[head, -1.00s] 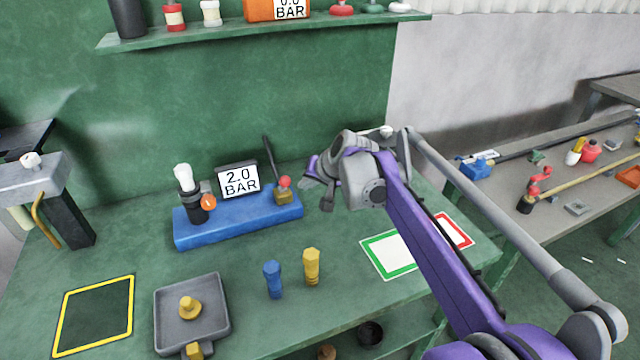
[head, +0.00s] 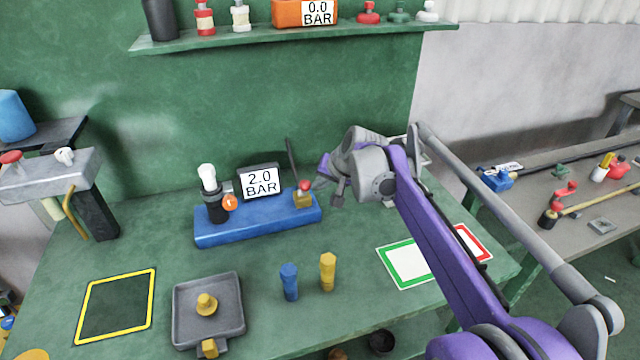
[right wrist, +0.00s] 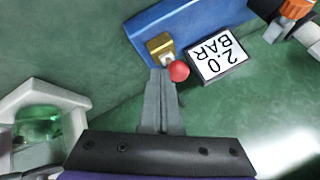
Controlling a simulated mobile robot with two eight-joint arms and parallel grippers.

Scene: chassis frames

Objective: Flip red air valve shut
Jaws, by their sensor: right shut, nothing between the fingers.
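The red valve knob (head: 304,185) sits on a brass valve body (head: 303,199) at the right end of the blue air unit (head: 258,220). A display (head: 260,181) on the unit reads 2.0 BAR. My right gripper (head: 327,182) is just right of the knob, its fingers closed together. In the right wrist view the closed fingertips (right wrist: 160,78) reach the brass body (right wrist: 160,46), with the red knob (right wrist: 179,71) right beside them. I cannot tell whether they touch. My left gripper is not in view.
A blue peg (head: 289,282) and a yellow peg (head: 327,272) stand in front of the unit. A grey tray (head: 236,325) and a yellow-edged square (head: 117,304) lie at front left. A shelf (head: 300,38) hangs above.

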